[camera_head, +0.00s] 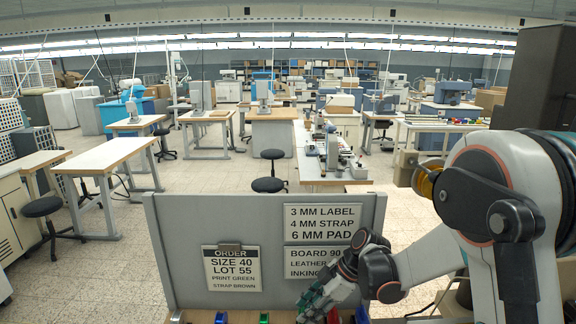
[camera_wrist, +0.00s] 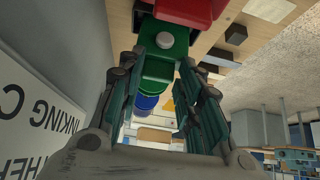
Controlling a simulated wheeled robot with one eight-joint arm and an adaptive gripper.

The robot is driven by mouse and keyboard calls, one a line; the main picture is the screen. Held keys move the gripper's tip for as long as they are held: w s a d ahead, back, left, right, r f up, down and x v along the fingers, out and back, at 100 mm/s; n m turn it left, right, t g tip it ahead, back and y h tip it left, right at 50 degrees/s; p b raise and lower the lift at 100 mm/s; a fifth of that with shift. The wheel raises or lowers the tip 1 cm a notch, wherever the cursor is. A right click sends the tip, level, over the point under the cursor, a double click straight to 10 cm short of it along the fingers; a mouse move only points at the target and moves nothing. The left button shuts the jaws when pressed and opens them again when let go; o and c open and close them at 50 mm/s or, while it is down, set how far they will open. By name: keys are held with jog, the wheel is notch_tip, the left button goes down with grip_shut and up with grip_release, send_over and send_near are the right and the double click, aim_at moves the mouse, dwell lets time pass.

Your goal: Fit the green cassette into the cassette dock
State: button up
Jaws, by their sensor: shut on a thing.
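In the wrist view my gripper (camera_wrist: 163,60) has its two dark fingers with green pads on either side of a green cassette (camera_wrist: 155,70) with a round grey knob, and is shut on it. In the head view my gripper (camera_head: 318,298) is low at the right end of the grey board, and the cassette in it cannot be made out clearly. A red block (camera_wrist: 186,12) is just beyond the cassette in the wrist view. I cannot pick out the cassette dock for certain in either view.
A grey upright board (camera_head: 180,215) stands behind the work surface, with an order card (camera_head: 232,268) reading PRINT GREEN. Small blue (camera_head: 221,317), green (camera_head: 264,318) and red (camera_head: 332,316) pieces show along the bottom edge. A dark block (camera_wrist: 236,34) sits on the wooden surface.

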jog(key=shift+f, duration=0.15)
jog(key=shift+c, duration=0.6)
jog(key=shift+r, duration=0.2)
jog(key=shift+w+a+r, duration=0.1)
jog(key=shift+a+r, duration=0.05)
notch_tip(320, 180, up, 5)
jog(key=p, duration=0.3)
jog(key=shift+r, duration=0.2)
dwell(0.3)
